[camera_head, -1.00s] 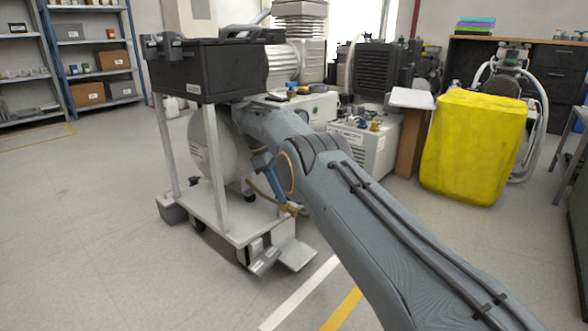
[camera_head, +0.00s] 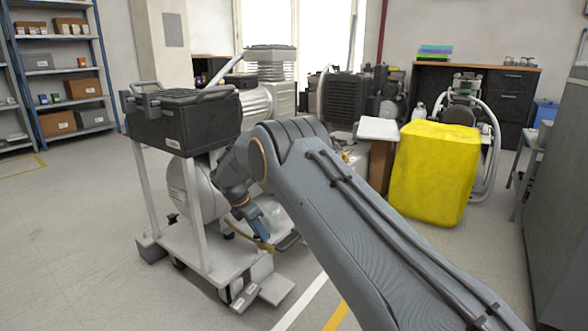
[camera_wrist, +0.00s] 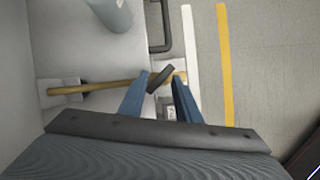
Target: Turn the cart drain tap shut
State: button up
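The cart (camera_head: 212,250) stands left of centre in the head view, with a white tank (camera_head: 186,185) above its lower deck. The drain tap is a thin brass pipe (camera_wrist: 95,87) that crosses the wrist view, with a short dark lever (camera_wrist: 162,78) near its right end. The pipe's end also shows in the head view (camera_head: 265,246). My gripper (camera_wrist: 160,82) is open, its blue fingers apart with the lever lying tilted between their tips. I cannot tell whether a finger touches it. In the head view my gripper (camera_head: 255,226) is just above the pipe end.
A black case (camera_head: 185,122) sits on the cart's top. A dark bar loop (camera_wrist: 165,30) is close beyond the lever. A yellow covered block (camera_head: 432,172) stands to the right. Open floor with white and yellow lines (camera_wrist: 226,60) lies right of the cart.

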jog(key=n, duration=0.2)
jog(key=shift+s+d+n+t+y, duration=0.2)
jog(key=shift+n+t+y, duration=0.1)
jog(key=p+v, duration=0.4)
jog(key=v, duration=0.4)
jog(key=s+d+r+m+p, duration=0.4)
jog(key=s+d+r+p, duration=0.2)
jog(key=r, duration=0.3)
jog(key=s+d+r+m+g+p, duration=0.1)
jog(key=s+d+r+m+p, duration=0.3)
jog(key=r, duration=0.6)
jog(key=shift+s+d+m+y+p, duration=0.4)
jog(key=shift+s+d+p, duration=1.05)
jog(key=shift+p, duration=0.25)
jog(key=shift+o, duration=0.4)
jog(key=shift+r, duration=0.1)
